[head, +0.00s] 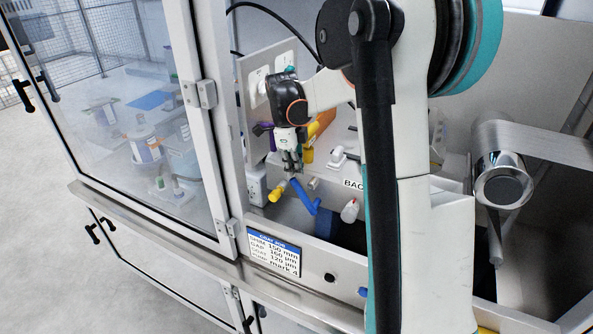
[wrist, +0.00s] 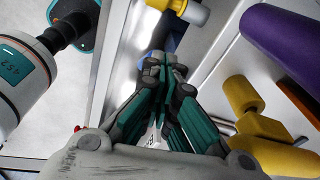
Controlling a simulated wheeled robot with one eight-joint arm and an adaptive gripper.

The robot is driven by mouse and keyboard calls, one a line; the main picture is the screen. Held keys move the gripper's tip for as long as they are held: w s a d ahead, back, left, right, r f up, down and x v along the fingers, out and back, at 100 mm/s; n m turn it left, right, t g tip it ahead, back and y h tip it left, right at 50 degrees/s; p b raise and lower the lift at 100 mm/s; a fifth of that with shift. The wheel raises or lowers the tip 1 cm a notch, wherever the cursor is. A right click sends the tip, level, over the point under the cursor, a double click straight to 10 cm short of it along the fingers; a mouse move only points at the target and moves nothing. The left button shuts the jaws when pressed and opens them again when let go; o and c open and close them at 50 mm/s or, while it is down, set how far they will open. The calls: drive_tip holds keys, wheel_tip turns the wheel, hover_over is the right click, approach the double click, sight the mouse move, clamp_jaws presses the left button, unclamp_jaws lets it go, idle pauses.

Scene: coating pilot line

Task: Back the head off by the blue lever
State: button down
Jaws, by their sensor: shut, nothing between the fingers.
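The blue lever (head: 304,198) slants down to the right from just below my gripper in the head view. My gripper (head: 292,170) points down over its upper end, with the fingers shut and empty. I cannot tell whether the fingertips touch the lever. In the wrist view the closed fingertips (wrist: 165,66) hide most of what lies beyond them; a bit of blue (wrist: 171,42) shows behind them, probably the lever.
A yellow cylinder (head: 277,190) sits just left of the lever; a white bottle-like part (head: 350,211) is to the right. Purple (wrist: 286,40) and yellow (wrist: 262,128) handles flank the fingers on the right. A glazed door (head: 140,110) and a roller (head: 502,178) stand either side.

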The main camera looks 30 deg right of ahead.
wheel_tip(320, 180, up, 12)
drive_tip(key=a, duration=0.1)
drive_tip(key=shift+f, duration=0.2)
idle(0.5)
drive_tip(key=s+a+f+n+t+b, duration=0.4)
drive_tip(key=s+a+f+n+b, duration=0.3)
drive_tip(key=s+a+n+b, duration=0.5)
drive_tip(key=s+a+f+n+t+b, duration=0.2)
drive_tip(key=s+a+f+n+b, duration=0.1)
drive_tip(key=f+n, duration=0.5)
drive_tip(key=s+a+f+n+t+y+b, duration=0.1)
drive_tip(key=s+a+f+n+b, duration=0.2)
drive_tip(key=s+f+n+b, duration=0.2)
drive_tip(key=s+f+n, duration=0.3)
drive_tip(key=shift+s+a+f+t, duration=0.25)
drive_tip(key=shift+s+f+t, duration=0.05)
drive_tip(key=shift+f+t, duration=0.1)
